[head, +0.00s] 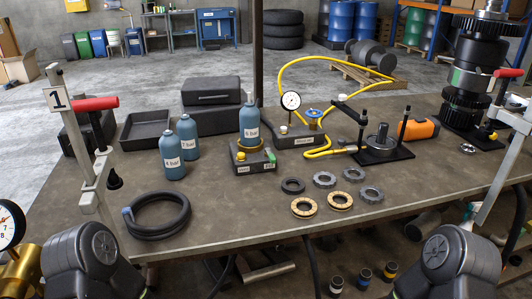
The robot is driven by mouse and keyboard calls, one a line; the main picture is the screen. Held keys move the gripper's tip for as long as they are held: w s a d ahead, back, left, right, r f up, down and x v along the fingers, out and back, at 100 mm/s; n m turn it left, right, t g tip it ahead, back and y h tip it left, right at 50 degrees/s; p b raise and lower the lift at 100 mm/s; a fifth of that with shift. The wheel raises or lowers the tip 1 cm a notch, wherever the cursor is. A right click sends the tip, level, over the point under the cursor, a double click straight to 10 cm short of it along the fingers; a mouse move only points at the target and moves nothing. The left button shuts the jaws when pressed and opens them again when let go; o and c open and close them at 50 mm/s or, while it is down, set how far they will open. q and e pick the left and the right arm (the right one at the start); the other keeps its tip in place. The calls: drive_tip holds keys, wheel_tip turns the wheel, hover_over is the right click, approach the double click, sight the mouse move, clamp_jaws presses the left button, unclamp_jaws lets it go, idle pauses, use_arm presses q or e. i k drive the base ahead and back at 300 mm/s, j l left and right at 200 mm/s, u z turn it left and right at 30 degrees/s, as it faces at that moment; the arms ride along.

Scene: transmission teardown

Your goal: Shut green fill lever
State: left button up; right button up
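A small green lever (270,157) sits at the right side of a dark fill block (258,164) in the middle of the table. Whether it is open or shut is too small to tell. A blue-grey bottle marked 6 bar (249,125) stands upright on the block, over a yellow ring. A yellow knob (240,157) is on the block's left front. Neither of my grippers shows in the head view. Only rounded dark links of my arms show at the bottom left and bottom right, apart from the block.
Two bottles, 4 bar (171,158) and 7 bar (187,136), stand left of the block. A coiled black hose (156,215) lies front left. Several rings, including a dark one (293,186), lie to the right. A gauge (291,101) and yellow hose (335,60) are behind.

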sight(273, 160)
drive_tip(key=k+l, duration=0.2)
drive_tip(key=l, duration=0.15)
drive_tip(key=k+l, duration=0.15)
drive_tip(key=l, duration=0.25)
drive_tip(key=k+l, duration=0.2)
drive_tip(key=l, duration=0.15)
drive_tip(key=k+l+u, duration=0.1)
drive_tip(key=u, duration=0.2)
drive_tip(key=l+u, duration=0.15)
drive_tip(key=u, duration=1.3)
